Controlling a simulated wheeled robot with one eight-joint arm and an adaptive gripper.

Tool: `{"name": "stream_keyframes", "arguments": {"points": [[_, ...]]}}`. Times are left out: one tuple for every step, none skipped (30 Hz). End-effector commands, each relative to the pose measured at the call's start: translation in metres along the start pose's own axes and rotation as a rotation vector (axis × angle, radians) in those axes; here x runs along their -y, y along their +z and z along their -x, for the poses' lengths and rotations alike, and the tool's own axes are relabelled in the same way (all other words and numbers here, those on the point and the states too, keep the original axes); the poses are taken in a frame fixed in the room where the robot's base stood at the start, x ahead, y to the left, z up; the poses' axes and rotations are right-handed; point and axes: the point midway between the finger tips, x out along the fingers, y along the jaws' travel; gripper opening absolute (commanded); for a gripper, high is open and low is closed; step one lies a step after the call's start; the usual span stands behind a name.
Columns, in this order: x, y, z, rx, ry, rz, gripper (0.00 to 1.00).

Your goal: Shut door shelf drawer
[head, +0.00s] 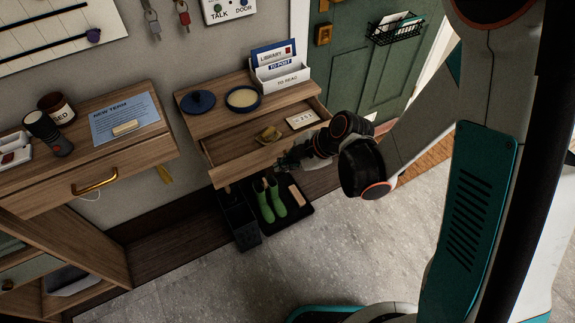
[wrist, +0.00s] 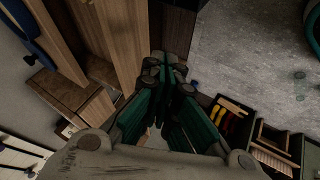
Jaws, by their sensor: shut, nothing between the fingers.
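The wooden door shelf (head: 215,112) stands against the wall beside the green door. Its drawer (head: 243,145) is pulled out, and I can see inside it from above. A small yellowish thing (head: 269,134) and a white card (head: 301,120) lie in the drawer. My gripper (head: 284,164) is shut and empty at the front of the drawer, low near its front board. I cannot tell whether it touches the board. In the wrist view my closed fingers (wrist: 167,66) point at wooden panels (wrist: 122,38), and their tips partly cover them.
Green boots (head: 270,201) and a black bin (head: 238,217) stand below. A wooden cabinet (head: 130,160) is at left. Grey floor (head: 330,240) is clear in front.

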Motion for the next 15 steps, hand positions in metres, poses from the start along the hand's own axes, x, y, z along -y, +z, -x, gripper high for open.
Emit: {"name": "stream_keyframes", "arguments": {"points": [[0.002, 0.001, -0.015, -0.001, -0.002, 0.002, 0.0], [0.002, 0.001, -0.021, -0.001, -0.002, 0.002, 0.0], [0.002, 0.001, -0.029, -0.001, -0.002, 0.002, 0.0], [0.002, 0.001, -0.035, -0.001, -0.001, 0.002, 0.0], [0.002, 0.001, -0.041, -0.001, -0.001, 0.002, 0.0], [0.002, 0.001, -0.049, -0.001, -0.001, 0.001, 0.0], [0.002, 0.001, -0.054, -0.001, -0.001, 0.001, 0.0], [0.002, 0.001, -0.06, -0.001, -0.002, 0.001, 0.0], [0.002, 0.001, -0.067, -0.001, -0.002, 0.001, 0.0], [-0.002, 0.0, -0.069, -0.001, -0.002, 0.0, 0.0], [-0.008, 0.0, -0.069, -0.001, -0.001, 0.0, 0.0], [-0.014, -0.001, -0.071, 0.0, -0.001, -0.001, 0.0], [-0.018, -0.001, -0.072, 0.0, -0.002, -0.001, 0.0], [-0.021, 0.0, -0.074, 0.0, -0.001, -0.001, 0.0], [-0.024, 0.0, -0.077, 0.0, -0.001, -0.001, 0.0]]}}
